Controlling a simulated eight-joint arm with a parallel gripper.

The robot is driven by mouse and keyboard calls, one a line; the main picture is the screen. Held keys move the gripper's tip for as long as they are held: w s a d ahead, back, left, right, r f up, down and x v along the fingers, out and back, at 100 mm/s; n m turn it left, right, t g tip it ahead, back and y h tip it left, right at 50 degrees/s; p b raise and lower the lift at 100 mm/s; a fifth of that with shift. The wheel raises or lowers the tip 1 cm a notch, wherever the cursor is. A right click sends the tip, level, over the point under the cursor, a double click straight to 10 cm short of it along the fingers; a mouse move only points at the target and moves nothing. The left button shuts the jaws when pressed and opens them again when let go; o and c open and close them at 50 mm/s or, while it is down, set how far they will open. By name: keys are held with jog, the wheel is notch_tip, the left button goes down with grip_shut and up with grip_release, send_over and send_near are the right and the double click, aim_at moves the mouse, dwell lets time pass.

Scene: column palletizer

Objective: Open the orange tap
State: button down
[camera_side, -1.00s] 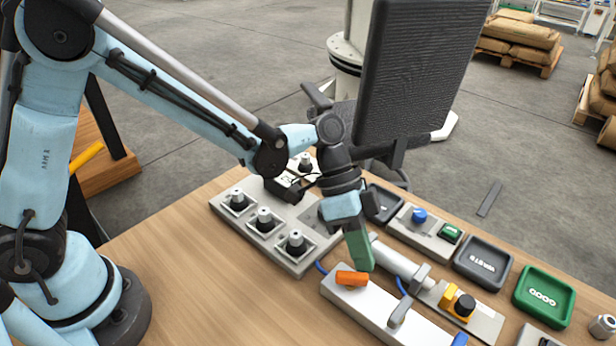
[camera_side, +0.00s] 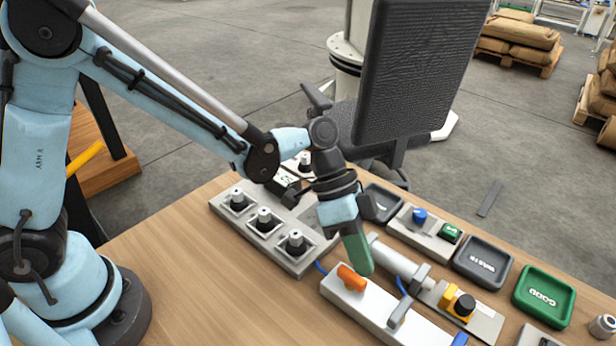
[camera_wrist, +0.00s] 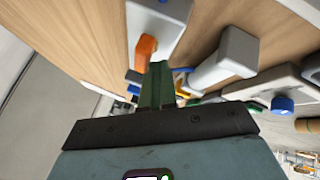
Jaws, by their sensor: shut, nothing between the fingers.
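The orange tap handle (camera_side: 351,278) sits on the left end of a white manifold block (camera_side: 378,312) on the wooden table. It lies at a slant across the block. My gripper (camera_side: 364,272) has green fingers, shut and empty, pointing down just right of the handle. In the wrist view the orange handle (camera_wrist: 145,48) is just left of the fingertips (camera_wrist: 160,66). The fingers seem to touch or nearly touch it; the exact contact cannot be told.
A grey cylinder (camera_side: 398,260) lies close behind the fingers. A grey tap handle (camera_side: 399,312) and a yellow-black knob (camera_side: 461,304) are to the right. Dark (camera_side: 482,262) and green (camera_side: 544,296) trays are further right. Front-left tabletop is clear.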

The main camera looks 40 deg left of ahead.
jog(key=shift+s+a+f+g, duration=0.1)
jog(key=shift+s+a+g, duration=0.2)
jog(key=shift+s, duration=0.3)
jog(key=w, duration=0.5)
jog(key=shift+d, duration=0.25)
jog(key=w+a+r, duration=0.3)
jog(key=w+r, duration=0.2)
jog(key=r, duration=0.3)
jog(key=shift+a, duration=0.35)
jog(key=shift+r, duration=0.1)
jog(key=s+a+n+t+y, duration=0.3)
jog(key=s+a+n, duration=0.3)
jog(key=a, duration=0.4)
jog(key=s+a+r+n+t+y, duration=0.1)
jog(key=s+a+n+t+y, duration=0.3)
jog(key=a, duration=0.7)
jog(key=s+n+t, duration=0.2)
jog(key=s, duration=0.1)
jog(key=shift+a+t, duration=0.2)
jog(key=shift+t, duration=0.1)
